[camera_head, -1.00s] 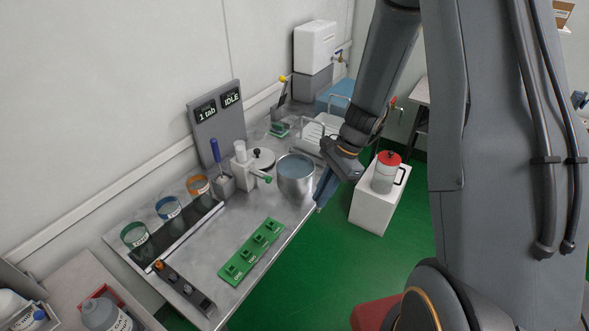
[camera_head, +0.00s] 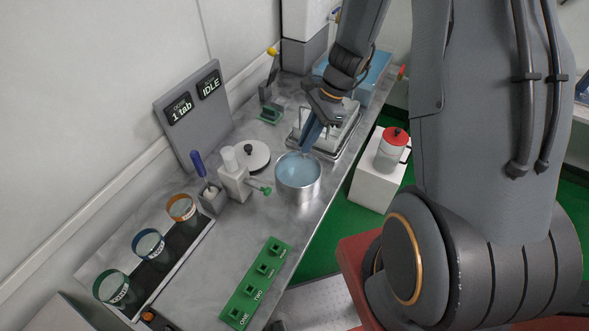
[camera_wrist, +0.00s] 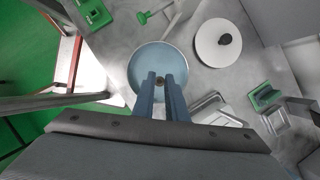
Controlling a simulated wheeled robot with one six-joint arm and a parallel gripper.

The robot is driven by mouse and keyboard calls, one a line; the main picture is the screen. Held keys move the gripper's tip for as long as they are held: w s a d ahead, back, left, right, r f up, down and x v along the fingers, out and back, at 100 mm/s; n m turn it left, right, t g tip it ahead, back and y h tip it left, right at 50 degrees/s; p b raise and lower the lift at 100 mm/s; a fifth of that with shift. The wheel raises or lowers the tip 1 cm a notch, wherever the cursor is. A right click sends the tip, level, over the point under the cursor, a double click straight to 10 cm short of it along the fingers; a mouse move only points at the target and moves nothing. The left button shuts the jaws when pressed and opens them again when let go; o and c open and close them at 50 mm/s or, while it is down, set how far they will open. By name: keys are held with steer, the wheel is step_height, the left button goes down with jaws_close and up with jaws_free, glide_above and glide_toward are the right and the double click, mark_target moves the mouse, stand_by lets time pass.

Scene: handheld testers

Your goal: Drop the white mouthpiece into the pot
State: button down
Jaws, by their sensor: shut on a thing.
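The pot (camera_head: 299,190) is a round steel vessel with pale blue liquid inside, standing on the metal bench. It also shows in the wrist view (camera_wrist: 134,75). My gripper (camera_head: 307,147) is above the back part of the pot, with its blue fingers pointing down. In the wrist view, my gripper's fingertips (camera_wrist: 162,77) lie over the liquid, close together. A small dark, roundish thing (camera_wrist: 159,80) shows between them, too small to identify. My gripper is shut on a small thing. I cannot make out a white mouthpiece for certain.
A white dispenser (camera_head: 234,178) with a green tap and a round lid (camera_head: 254,156) are left of the pot. A wire-framed tray (camera_head: 338,138) stands behind it. A green four-slot rack (camera_head: 258,281) lies in front. A red-lidded jug (camera_head: 391,152) stands right.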

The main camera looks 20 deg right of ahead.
steer(key=shift+f+b, duration=2.6)
steer(key=shift+f, duration=0.35)
steer(key=shift+s, duration=0.1)
steer(key=c, duration=1.7)
jaws_free()
steer(key=shift+r, duration=0.1)
steer(key=shift+b+v, duration=0.7)
steer(key=shift+v, duration=3.15)
